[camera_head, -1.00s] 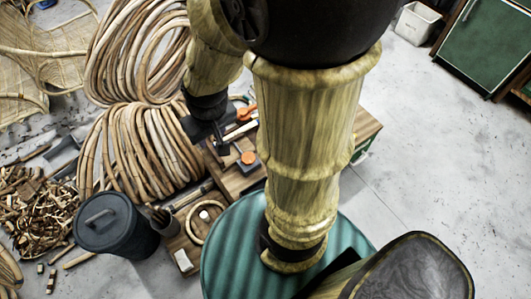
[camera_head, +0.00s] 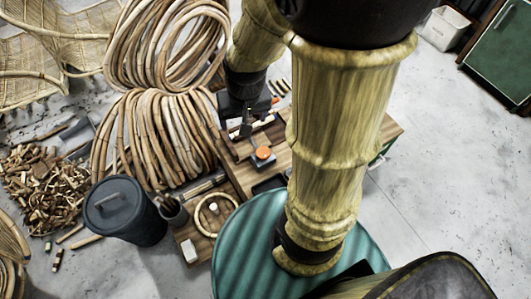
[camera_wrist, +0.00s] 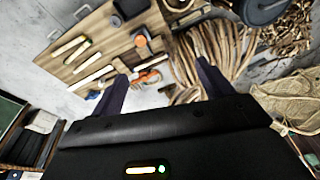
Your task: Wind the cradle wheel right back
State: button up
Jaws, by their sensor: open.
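A wooden workbench (camera_head: 240,178) stands mostly behind my arm. On it sits a dark block with a round orange top (camera_head: 263,153), also seen in the wrist view (camera_wrist: 140,40). A red-orange handled part (camera_wrist: 148,76) shows between my fingers in the wrist view, near the bench edge; my gripper hides it in the head view. I cannot tell which orange part is the cradle wheel. My gripper (camera_head: 245,128) is open, over the bench's far left part. Its two fingers stand wide apart in the wrist view (camera_wrist: 160,78), with nothing clearly held between them.
Large rattan coils (camera_head: 150,135) stand left of the bench. A dark lidded bin (camera_head: 124,210), a rattan ring (camera_head: 214,214) and a wood scrap pile (camera_head: 48,185) lie nearer. Pale sticks (camera_wrist: 75,55) lie on the bench.

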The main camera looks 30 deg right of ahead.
jog(key=w+d+f+m+y+b, duration=0.1)
jog(key=w+d+f+m+b, duration=0.25)
jog(key=f+b, duration=0.2)
jog(key=w+d+f+m+g+b, duration=0.1)
jog(key=w+d+f+m+b, duration=0.3)
jog(key=f, duration=0.3)
jog(key=w+d+f+m+y+b, duration=0.1)
jog(key=w+d+f+m+b, duration=0.15)
jog(key=f+b, duration=0.4)
jog(key=m+y+b, duration=0.2)
jog(key=m+b, duration=0.9)
jog(key=b, duration=0.2)
send_over(264, 152)
jog(key=s+d, duration=0.3)
jog(key=d, duration=0.4)
notch_tip(264, 152, down, 17)
jog(key=shift+a+r+t, duration=0.2)
jog(key=shift+r+t, duration=0.05)
jog(key=shift+t, duration=0.05)
jog(key=shift+f, duration=0.15)
jog(key=b+x, duration=0.6)
jog(key=x, duration=1.1)
jog(key=shift+a+f, duration=0.1)
jog(key=shift+a, duration=0.05)
